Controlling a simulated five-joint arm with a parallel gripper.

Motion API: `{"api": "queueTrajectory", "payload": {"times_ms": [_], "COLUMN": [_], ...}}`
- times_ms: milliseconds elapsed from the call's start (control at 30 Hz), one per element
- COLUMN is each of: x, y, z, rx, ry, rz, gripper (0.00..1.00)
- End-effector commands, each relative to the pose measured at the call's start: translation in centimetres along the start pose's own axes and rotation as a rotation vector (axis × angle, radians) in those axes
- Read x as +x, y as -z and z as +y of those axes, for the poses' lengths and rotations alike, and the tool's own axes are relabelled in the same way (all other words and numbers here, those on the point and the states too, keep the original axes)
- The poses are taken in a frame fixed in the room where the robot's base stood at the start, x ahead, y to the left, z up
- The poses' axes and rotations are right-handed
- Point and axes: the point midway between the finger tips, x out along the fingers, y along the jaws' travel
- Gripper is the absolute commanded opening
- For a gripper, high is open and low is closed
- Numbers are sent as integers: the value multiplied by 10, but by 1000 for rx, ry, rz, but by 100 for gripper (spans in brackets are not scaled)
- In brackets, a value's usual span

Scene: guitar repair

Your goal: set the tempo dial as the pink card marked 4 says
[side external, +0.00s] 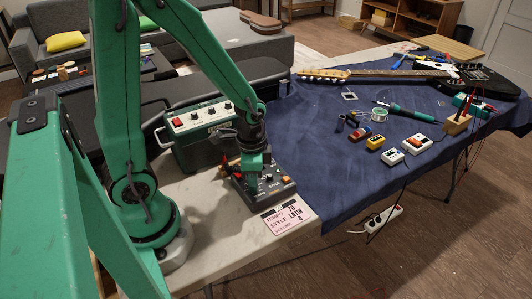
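A pink card (289,217) lies flat on the pale tabletop in front of a small dark grey box. Its printed lines include TEMPO and STYLE; the tempo figure looks like 70, but the small print is hard to read. The dark grey box (285,190) has knobs on its top face, and my gripper hides part of it. Which knob is the tempo dial, I cannot tell. My gripper (240,172) points down over the left part of the box. Its fingertips are mostly hidden, so I cannot see whether they are open, shut or touching a knob.
A green amplifier (197,125) with knobs stands close behind my gripper. A blue cloth (320,170) covers the table to the right, bearing a guitar (400,73), a soldering iron (410,110) and several pedals (375,142). Bare tabletop (220,225) lies left of the card.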

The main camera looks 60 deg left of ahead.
Motion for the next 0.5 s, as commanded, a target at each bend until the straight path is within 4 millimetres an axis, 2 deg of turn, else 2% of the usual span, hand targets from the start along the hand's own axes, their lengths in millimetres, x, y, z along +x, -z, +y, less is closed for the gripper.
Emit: {"api": "queueTrajectory", "payload": {"times_ms": [200, 300, 500], "x": [0, 0, 0], "y": [0, 0, 0], "z": [0, 0, 0], "rx": [0, 0, -6], "ry": [0, 0, 0], "rz": [0, 0, 0], "gripper": [26, 7, 6]}}
